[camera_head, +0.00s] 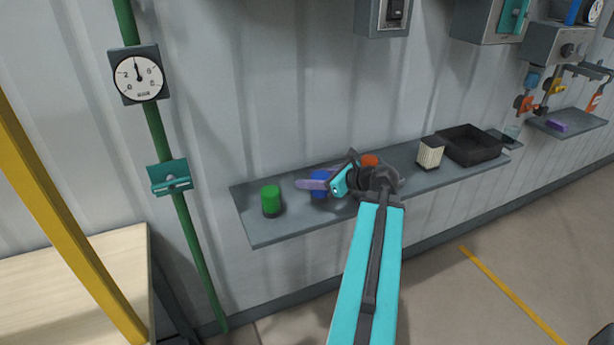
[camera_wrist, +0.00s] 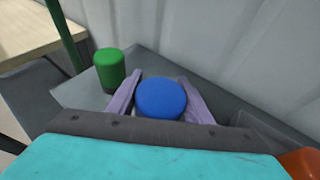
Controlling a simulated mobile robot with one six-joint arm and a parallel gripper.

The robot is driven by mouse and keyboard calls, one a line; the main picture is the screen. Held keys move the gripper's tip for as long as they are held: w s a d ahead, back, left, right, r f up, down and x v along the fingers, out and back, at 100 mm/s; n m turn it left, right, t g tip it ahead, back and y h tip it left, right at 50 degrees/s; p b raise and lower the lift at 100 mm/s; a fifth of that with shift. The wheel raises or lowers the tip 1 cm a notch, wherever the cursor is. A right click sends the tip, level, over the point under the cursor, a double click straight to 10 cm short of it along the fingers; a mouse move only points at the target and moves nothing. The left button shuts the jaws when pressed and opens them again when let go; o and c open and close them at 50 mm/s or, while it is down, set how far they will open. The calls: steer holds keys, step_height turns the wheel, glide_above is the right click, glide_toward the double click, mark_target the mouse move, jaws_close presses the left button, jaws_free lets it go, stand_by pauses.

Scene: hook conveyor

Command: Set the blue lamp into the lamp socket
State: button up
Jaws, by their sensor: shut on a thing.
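The blue lamp (camera_head: 318,190) is at the grey wall shelf, between the green lamp and the orange-red one, partly hidden by my fingers. My gripper (camera_head: 314,184) reaches in from the right and is shut on it. In the wrist view the round blue top (camera_wrist: 161,98) sits between the two purple fingers, one on each side. I cannot tell whether its base touches the shelf. I cannot make out for certain which fixture is the lamp socket.
The green lamp (camera_head: 271,201) stands left of the blue lamp, and the orange-red lamp (camera_head: 370,160) is to the right behind my wrist. A ribbed cream block (camera_head: 430,153) and a black tray (camera_head: 497,148) are farther right on the shelf (camera_head: 284,231). A green pipe (camera_head: 195,245) runs up the wall at left.

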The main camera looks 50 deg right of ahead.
steer(key=w, duration=0.1)
steer(key=w+d, duration=0.1)
steer(key=w+d+p, duration=0.1)
steer(key=w, duration=0.1)
steer(key=shift+f, duration=0.25)
steer(key=shift+f, duration=0.15)
steer(key=shift+f+p, duration=1.05)
steer(key=shift+f, duration=0.55)
steer(key=shift+f, duration=0.2)
steer(key=o, duration=1.1)
steer(key=shift+r, duration=0.25)
